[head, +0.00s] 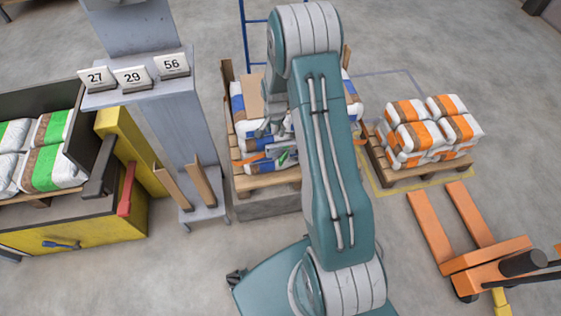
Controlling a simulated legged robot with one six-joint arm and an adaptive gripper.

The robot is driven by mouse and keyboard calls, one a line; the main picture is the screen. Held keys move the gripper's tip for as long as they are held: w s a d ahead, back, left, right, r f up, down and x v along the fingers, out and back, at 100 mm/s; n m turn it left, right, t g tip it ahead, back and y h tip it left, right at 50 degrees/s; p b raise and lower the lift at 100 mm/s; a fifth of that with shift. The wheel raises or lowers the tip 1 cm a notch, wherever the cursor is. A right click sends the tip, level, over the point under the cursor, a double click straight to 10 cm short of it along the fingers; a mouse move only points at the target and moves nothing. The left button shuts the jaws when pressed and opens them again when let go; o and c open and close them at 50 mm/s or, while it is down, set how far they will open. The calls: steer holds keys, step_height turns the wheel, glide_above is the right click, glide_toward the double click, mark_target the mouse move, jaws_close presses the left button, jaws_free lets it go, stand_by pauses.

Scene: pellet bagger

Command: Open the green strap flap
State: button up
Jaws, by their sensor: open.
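A small green piece (283,157), perhaps the green strap flap, shows low on the front of the bag stack on the middle pallet. It is too small to tell whether it is open or closed. My gripper (272,132) is open at that stack, just above and left of the green piece. My arm hides part of the gripper and the right side of the stack. I cannot tell whether the gripper touches a bag or the strap.
The middle pallet (262,181) carries blue-striped bags (256,143) and an orange strap (247,159). A grey column with number cards (133,77) stands left. Orange-striped bags (424,132) on another pallet and an orange pallet truck (487,257) are right.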

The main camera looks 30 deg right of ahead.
steer(key=m, duration=0.1)
glide_above(281, 159)
steer(key=shift+g, duration=0.3)
step_height(281, 159, down, 9)
step_height(281, 159, down, 11)
steer(key=shift+r, duration=0.15)
jaws_close()
